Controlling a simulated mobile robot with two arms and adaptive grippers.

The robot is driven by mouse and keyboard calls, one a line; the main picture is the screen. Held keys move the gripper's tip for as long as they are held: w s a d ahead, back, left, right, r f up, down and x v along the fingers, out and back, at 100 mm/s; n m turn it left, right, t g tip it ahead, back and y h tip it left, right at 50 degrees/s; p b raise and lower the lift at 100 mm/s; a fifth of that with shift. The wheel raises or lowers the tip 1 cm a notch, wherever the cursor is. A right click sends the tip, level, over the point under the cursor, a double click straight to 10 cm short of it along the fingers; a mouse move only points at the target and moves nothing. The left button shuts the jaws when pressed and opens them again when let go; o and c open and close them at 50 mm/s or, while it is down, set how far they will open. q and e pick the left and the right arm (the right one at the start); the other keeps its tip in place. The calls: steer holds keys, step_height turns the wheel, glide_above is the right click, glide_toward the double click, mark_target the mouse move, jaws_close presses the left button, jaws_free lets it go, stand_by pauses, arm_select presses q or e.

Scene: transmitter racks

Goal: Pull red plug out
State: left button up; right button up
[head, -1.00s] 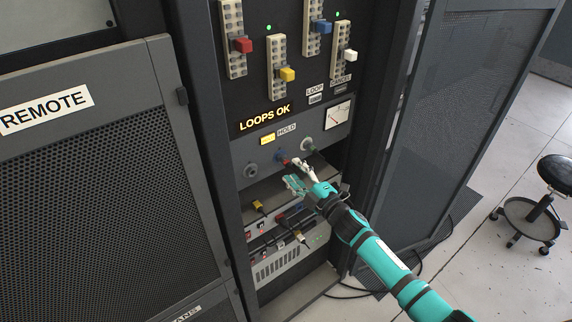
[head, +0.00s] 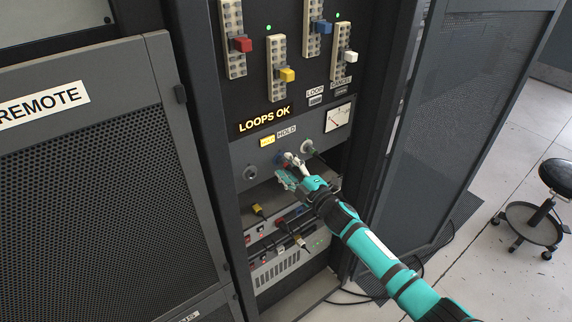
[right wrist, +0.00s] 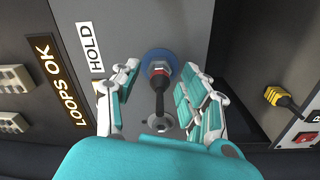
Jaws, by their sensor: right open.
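A plug with a red band (right wrist: 160,72) sits in a round blue socket (right wrist: 159,61) on the grey panel, and its black body points toward the wrist camera. A red block (head: 242,45) also sits on the upper left strip, away from the gripper. My left gripper is not in view.
Grey sockets flank the blue one, at left (head: 250,173) and right (head: 307,147). A yellow connector (head: 258,209) and other leads are below. An open mesh door (head: 455,125) stands to the right. A stool (head: 545,205) is on the floor beyond.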

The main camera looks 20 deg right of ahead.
stand_by(0.5)
jaws_close()
steer(key=shift+s, duration=0.15)
steer(key=shift+s+d+f, duration=0.1)
steer(key=shift+s, duration=0.05)
steer(key=shift+p+v, duration=1.05)
steer(key=shift+v, duration=1.65)
